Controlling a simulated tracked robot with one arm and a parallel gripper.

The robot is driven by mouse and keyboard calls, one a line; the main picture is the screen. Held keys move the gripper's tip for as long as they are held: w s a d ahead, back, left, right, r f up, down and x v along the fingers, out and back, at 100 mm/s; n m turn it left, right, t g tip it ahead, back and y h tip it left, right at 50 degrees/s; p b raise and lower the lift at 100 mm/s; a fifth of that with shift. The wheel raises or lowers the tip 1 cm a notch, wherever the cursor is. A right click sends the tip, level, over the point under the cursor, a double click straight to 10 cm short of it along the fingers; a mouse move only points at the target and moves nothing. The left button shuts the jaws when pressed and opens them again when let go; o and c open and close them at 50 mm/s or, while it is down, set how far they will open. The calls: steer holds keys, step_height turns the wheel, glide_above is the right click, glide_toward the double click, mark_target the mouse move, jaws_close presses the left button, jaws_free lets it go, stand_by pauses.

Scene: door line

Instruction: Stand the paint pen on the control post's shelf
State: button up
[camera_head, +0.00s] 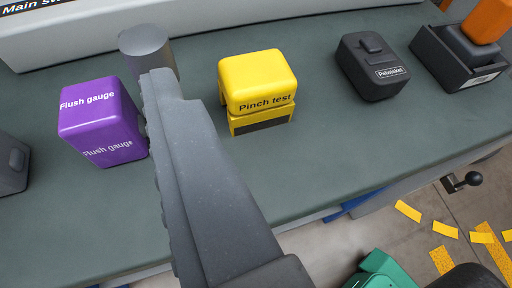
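I cannot pick out a paint pen, a control post or its shelf for certain in this view. One long grey finger of my gripper (205,180) reaches up from the bottom over a dark green bench top (310,155). Its ridged side faces left. The other finger does not show, so I cannot see the gap between them. A plain grey cylinder (147,48) shows just beyond the fingertip, partly hidden by it. I cannot tell what it is or whether the finger touches it.
A purple "Flush gauge" block (102,120) is left of the finger, close to it. A yellow "Pinch test" block (258,82) is to the right. A black case (370,65) and a black tray (445,70) with an orange-topped item (490,20) stand farther right. A green object (382,270) is below.

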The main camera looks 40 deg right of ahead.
mark_target(146, 63)
steer(key=shift+h, duration=0.8)
steer(key=shift+w+d+f+b, duration=0.2)
steer(key=shift+w+d+f, duration=0.85)
steer(key=shift+w, duration=0.65)
steer(key=shift+w+d+f+b, duration=0.15)
steer(key=shift+w+d+f, duration=0.85)
steer(key=shift+w, duration=0.75)
steer(key=shift+w+d+f+b, duration=0.2)
steer(key=shift+w+d+f, duration=0.85)
steer(key=shift+w, duration=0.65)
steer(key=shift+a+f, duration=0.15)
steer(key=shift+a, duration=0.1)
steer(key=c, duration=1.1)
steer(key=shift+c, duration=0.2)
